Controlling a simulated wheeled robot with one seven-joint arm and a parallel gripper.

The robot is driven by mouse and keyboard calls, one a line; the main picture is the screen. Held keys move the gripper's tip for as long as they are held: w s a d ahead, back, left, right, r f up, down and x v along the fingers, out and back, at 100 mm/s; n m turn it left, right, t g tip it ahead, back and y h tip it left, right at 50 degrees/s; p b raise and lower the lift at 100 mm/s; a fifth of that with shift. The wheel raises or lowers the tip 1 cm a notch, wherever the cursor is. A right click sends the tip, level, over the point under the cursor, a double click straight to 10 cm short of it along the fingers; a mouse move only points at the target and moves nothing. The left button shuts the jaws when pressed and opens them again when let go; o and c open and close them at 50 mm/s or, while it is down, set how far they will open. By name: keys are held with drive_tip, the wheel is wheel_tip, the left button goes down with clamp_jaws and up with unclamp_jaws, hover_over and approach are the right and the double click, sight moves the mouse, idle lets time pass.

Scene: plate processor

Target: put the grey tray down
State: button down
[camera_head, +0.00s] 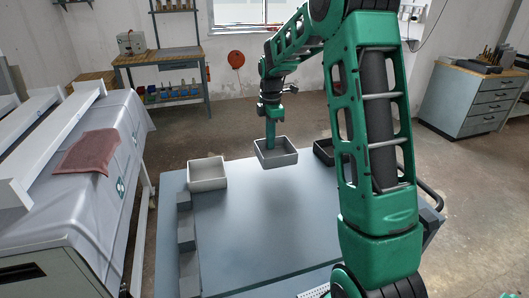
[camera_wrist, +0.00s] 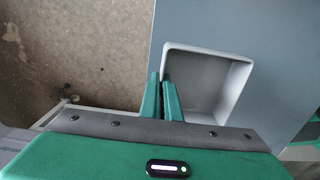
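The grey tray (camera_head: 277,158) is a shallow, square, open box at the far edge of the blue-grey table, in the middle of the head view. It looks level and empty. My gripper (camera_head: 271,138) points down at the tray's side and is shut on one of its walls. In the wrist view, the fingers of my gripper (camera_wrist: 160,80) pinch the left wall of the tray (camera_wrist: 207,50), and the tray extends right of them. I cannot tell whether the tray's bottom touches the tabletop or hangs slightly above it.
On the table (camera_head: 262,225), a whitish tray (camera_head: 207,182) stands left and a dark tray (camera_head: 324,150) right, partly hidden by my arm. Grey blocks (camera_head: 186,238) line the left edge. The table's middle is clear. A covered machine with a reddish cloth (camera_head: 88,152) stands left.

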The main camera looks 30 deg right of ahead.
wheel_tip(320, 180, down, 4)
drive_tip(key=shift+f, duration=0.1)
idle(0.4)
drive_tip(key=c, duration=2)
unclamp_jaws()
wheel_tip(320, 180, up, 11)
drive_tip(key=shift+r, duration=0.6)
drive_tip(key=shift+s, duration=0.1)
